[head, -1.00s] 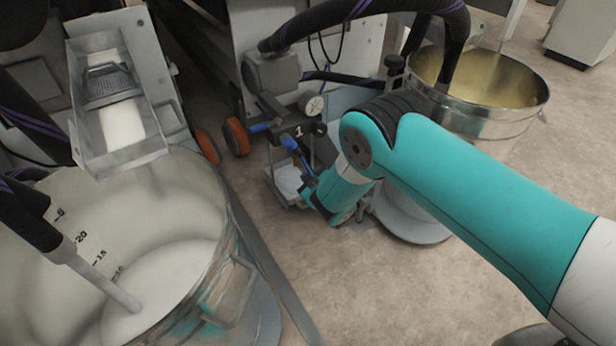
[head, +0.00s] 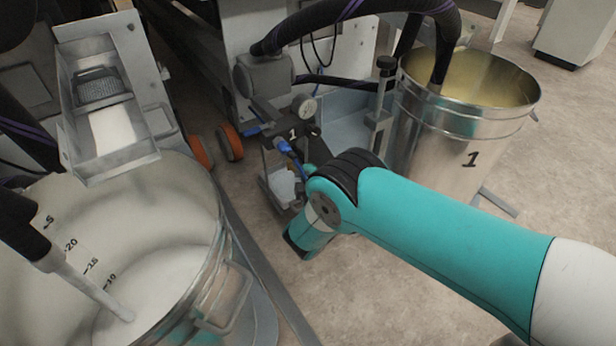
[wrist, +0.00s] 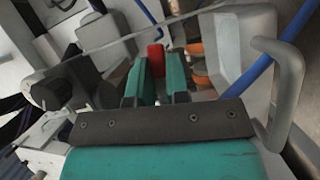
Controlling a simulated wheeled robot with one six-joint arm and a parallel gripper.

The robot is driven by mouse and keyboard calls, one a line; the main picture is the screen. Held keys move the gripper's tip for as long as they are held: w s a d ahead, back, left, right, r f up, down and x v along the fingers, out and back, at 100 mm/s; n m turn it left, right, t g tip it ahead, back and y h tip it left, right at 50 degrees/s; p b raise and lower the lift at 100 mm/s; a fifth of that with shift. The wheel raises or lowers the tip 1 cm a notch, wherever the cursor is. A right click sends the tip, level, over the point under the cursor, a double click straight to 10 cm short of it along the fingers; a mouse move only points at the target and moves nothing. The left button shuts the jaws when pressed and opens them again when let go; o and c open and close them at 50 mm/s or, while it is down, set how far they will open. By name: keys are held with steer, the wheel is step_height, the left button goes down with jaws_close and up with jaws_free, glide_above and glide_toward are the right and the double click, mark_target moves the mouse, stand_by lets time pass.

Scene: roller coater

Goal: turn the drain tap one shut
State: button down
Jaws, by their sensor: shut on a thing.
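In the wrist view my gripper (wrist: 158,82) has its two teal fingers closed on a small red handle (wrist: 155,56). The red handle appears to be the lever of drain tap one. The tap's body is hidden by the fingers, and I cannot tell how far it is turned.
A steel drum marked 1 (head: 455,140) stands right of the pump unit. A large pail (head: 224,260) of white liquid is front left. A pressure gauge (head: 305,107) tops the unit. In the wrist view a grey bar (wrist: 292,85) and blue hose (wrist: 262,66) are close on the right.

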steer(key=shift+r+n+t, duration=0.1)
steer(key=shift+n+t, duration=0.3)
steer(key=shift+n, duration=0.4)
steer(key=shift+r, duration=0.1)
steer(key=c, duration=1.1)
jaws_free()
steer(key=shift+s, duration=0.1)
steer(key=p+v, duration=1.7)
steer(key=p, duration=0.2)
steer(key=shift+s, duration=0.1)
